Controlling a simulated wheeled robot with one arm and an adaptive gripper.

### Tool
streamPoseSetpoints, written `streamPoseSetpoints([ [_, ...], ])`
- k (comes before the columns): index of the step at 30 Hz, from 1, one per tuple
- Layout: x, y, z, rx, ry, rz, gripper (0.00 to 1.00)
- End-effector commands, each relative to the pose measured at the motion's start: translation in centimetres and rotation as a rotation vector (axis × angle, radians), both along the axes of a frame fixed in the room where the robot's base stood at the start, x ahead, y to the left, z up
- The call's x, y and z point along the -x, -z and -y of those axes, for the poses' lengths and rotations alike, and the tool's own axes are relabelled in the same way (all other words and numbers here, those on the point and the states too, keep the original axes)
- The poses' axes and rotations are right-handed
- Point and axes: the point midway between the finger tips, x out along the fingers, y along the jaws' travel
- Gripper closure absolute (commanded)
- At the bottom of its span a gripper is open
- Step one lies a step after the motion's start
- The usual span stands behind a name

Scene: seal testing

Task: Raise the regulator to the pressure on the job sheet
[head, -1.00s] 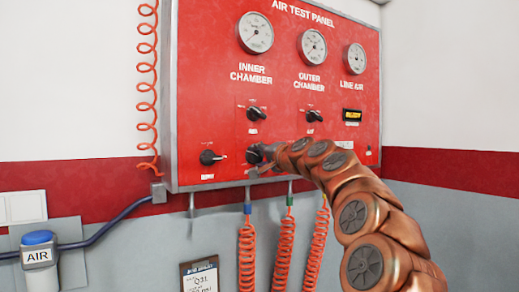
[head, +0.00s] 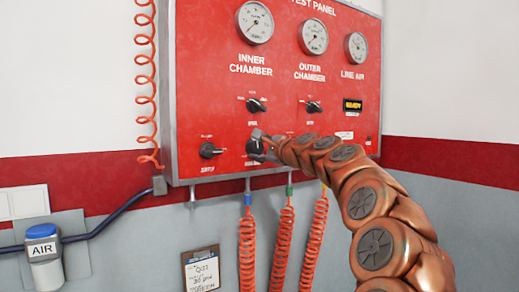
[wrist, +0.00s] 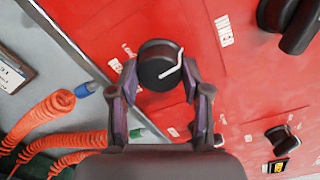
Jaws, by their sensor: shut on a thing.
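The red air test panel (head: 220,100) hangs on the wall. The regulator knob (wrist: 160,68) is black and round with a white pointer line, which slants to the upper right in the wrist view. My gripper (wrist: 160,80) has a finger on each side of the knob and is shut on it. In the head view my gripper (head: 258,145) is at the panel's lower edge and partly hides the knob. The line air gauge (head: 356,48) is at upper right; its reading is too small to tell. The job sheet (head: 201,272) is on a clipboard below, its writing not clearly legible.
Orange coiled hoses (head: 247,250) hang below the panel.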

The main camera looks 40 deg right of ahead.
Motion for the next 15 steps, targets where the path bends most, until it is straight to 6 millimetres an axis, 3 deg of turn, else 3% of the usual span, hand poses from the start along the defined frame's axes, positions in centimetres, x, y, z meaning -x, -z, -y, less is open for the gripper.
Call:
streamPoseSetpoints([
  [15,0.05,-0.12,0.12,-0.201,0.002,0.014,0.87],
])
